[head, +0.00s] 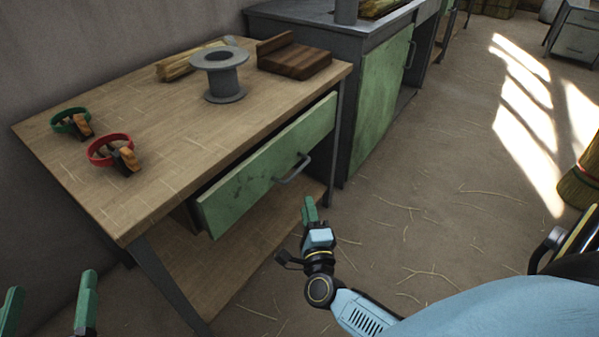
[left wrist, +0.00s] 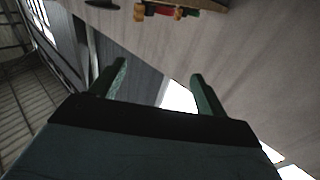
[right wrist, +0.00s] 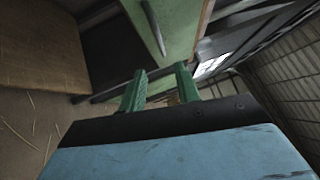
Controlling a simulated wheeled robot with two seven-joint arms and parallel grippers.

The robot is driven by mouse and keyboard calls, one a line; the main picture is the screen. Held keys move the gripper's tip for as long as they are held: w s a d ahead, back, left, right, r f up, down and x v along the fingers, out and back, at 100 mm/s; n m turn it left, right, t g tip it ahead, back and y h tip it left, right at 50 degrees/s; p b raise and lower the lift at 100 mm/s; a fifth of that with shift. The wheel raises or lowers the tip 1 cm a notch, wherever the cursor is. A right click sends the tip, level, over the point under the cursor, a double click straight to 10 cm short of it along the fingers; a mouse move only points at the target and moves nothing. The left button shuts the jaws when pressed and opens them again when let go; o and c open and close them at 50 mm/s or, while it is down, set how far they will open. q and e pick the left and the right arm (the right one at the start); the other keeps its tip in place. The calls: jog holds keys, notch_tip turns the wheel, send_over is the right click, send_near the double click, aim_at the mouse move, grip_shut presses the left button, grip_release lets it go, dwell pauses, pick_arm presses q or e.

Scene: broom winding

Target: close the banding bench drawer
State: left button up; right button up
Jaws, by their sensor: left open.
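The banding bench drawer has a green front (head: 265,165) under the wooden bench top, and it stands partly pulled out, with a dark gap behind the front. Its grey bar handle (head: 293,170) is on the right half of the front. My right gripper (head: 310,211) is in front of the drawer, below and right of the handle, not touching it. In the right wrist view its fingers (right wrist: 160,82) are apart and empty, with the drawer front (right wrist: 178,25) and handle (right wrist: 153,28) ahead. My left gripper (head: 46,305) is open and empty at the lower left, beside the bench.
A green cabinet (head: 380,105) stands to the right. The straw-strewn floor (head: 420,210) is open.

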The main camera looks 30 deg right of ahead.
jog(key=b, duration=0.1)
send_near(300, 168)
jog(key=w, duration=0.2)
pick_arm(q)
jog(key=s+r+t+h+b, duration=0.2)
jog(key=s+r+t, duration=0.1)
jog(key=r+t, duration=0.4)
jog(key=shift+s+r+h+b, duration=0.3)
jog(key=shift+s+r+b, duration=0.05)
jog(key=shift+r, duration=0.15)
pick_arm(e)
jog(key=shift+d+x, duration=0.15)
jog(key=shift+x, duration=1.9)
jog(key=shift+d+x, duration=0.15)
jog(key=shift+x, duration=1.85)
jog(key=shift+s+f, duration=0.1)
jog(key=shift+f, duration=0.05)
grip_shut()
